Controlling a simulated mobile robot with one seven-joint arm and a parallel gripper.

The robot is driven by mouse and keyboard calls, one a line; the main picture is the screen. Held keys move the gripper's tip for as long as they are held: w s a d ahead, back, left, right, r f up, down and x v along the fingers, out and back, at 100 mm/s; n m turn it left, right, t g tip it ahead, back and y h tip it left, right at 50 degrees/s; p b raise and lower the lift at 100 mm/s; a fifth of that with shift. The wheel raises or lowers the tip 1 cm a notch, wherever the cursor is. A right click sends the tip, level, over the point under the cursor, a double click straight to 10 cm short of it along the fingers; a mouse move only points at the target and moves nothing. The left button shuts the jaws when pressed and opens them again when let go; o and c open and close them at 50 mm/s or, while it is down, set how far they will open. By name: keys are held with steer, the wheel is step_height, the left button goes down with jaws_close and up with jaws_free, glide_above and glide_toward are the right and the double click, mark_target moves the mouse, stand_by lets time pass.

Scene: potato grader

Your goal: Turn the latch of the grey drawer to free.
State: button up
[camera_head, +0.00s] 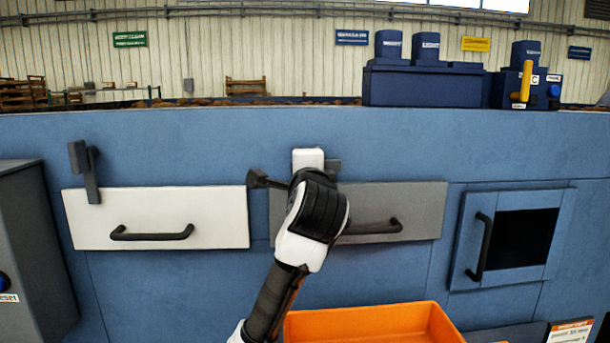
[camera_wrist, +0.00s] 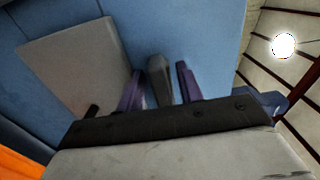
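The grey drawer (camera_head: 425,208) is shut in the blue panel, right of centre in the head view, with a dark bar handle (camera_head: 375,228). Its latch (camera_head: 333,165) shows only as a small dark piece beside my gripper (camera_head: 308,160), which hides the rest. In the wrist view the latch's grey grip (camera_wrist: 160,82) stands between the two purple fingers of my gripper (camera_wrist: 159,72). A narrow gap shows on each side, so the fingers are open around it. The drawer front (camera_wrist: 75,65) lies left of them there. I cannot tell the latch's full angle.
A white drawer (camera_head: 210,210) with its own dark latch (camera_head: 92,180), upright across its top edge, is at the left. A blue door (camera_head: 465,240) with a dark opening is at the right. An orange crate (camera_head: 435,325) stands below the grey drawer.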

steer(key=s+b, duration=0.3)
steer(key=s, duration=1)
steer(key=shift+s+b, duration=0.35)
steer(key=shift+b, duration=0.05)
